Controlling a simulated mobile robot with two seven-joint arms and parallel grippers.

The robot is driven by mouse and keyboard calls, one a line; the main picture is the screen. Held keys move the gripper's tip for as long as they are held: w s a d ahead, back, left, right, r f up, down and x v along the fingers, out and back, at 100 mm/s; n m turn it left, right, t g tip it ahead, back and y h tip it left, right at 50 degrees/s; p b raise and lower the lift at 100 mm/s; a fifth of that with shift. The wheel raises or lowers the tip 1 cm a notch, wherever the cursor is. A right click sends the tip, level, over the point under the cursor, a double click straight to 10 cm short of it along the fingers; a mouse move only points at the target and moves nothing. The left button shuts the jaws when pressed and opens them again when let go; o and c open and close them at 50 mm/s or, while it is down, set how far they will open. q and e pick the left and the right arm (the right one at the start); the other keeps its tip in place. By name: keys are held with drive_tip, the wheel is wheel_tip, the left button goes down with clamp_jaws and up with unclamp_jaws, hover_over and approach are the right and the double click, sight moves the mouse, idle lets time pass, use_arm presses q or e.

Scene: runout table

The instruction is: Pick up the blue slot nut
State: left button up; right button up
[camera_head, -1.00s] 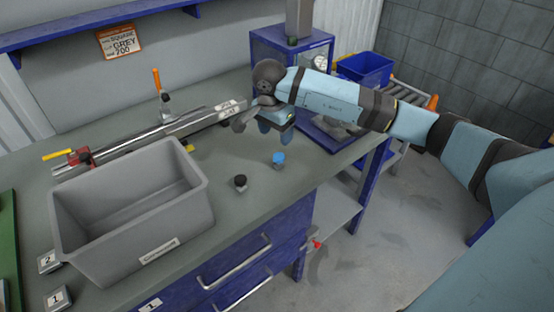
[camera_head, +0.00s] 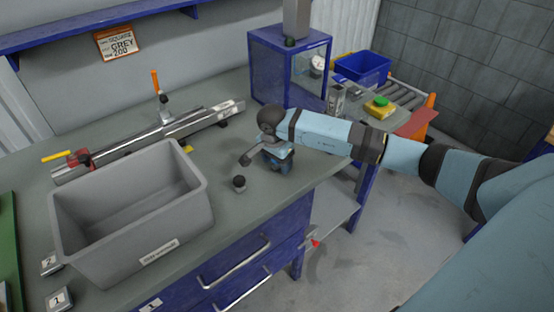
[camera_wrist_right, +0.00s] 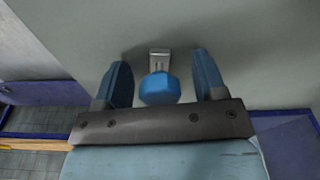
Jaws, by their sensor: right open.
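The blue slot nut (camera_wrist_right: 160,88) shows in the right wrist view, a round blue head with a silver metal block (camera_wrist_right: 159,60) at its far end. My right gripper (camera_wrist_right: 161,64) is open, with one blue finger on each side of the nut and a visible gap on both sides. In the head view my right gripper (camera_head: 279,166) is low over the table near its front edge and hides the nut. I cannot tell the finger height exactly. My left gripper is not in view.
A black-topped nut (camera_head: 239,183) stands just left of my right gripper. A grey bin (camera_head: 190,225) is further left, with a metal rail and clamps (camera_head: 165,131) behind it. A blue cabinet (camera_head: 270,72) stands at the back. The table (camera_head: 225,150) is clear behind the black-topped nut.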

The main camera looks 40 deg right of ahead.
drive_tip(key=c, duration=1)
